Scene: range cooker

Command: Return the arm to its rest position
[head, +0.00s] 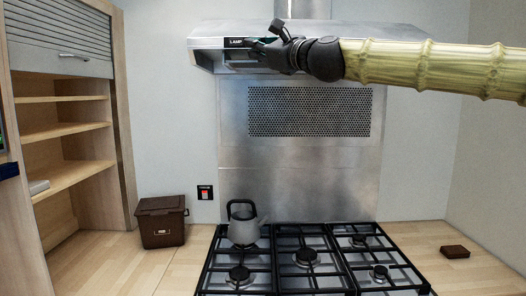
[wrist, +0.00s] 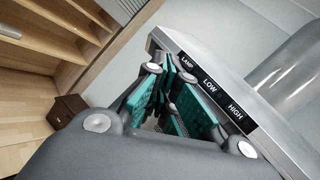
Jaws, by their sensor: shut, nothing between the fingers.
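My gripper (head: 258,44) is at the front of the steel range hood (head: 225,60), just right of the word LAMP. My arm (head: 430,67) reaches in from the right edge of the head view, roughly level. In the wrist view my gripper (wrist: 170,92) shows teal finger pads close together with nothing held. The hood's black control strip (wrist: 208,82), marked LAMP, LOW and HIGH, lies right beside the fingers. I cannot tell whether they touch it. The fingers hide part of the strip.
Below is a black gas hob (head: 308,262) with a grey kettle (head: 244,230) at its back left. A brown bin (head: 162,222) stands on the left counter, beside open shelves (head: 70,130). A small brown block (head: 454,251) lies on the right. The space between hood and hob is free.

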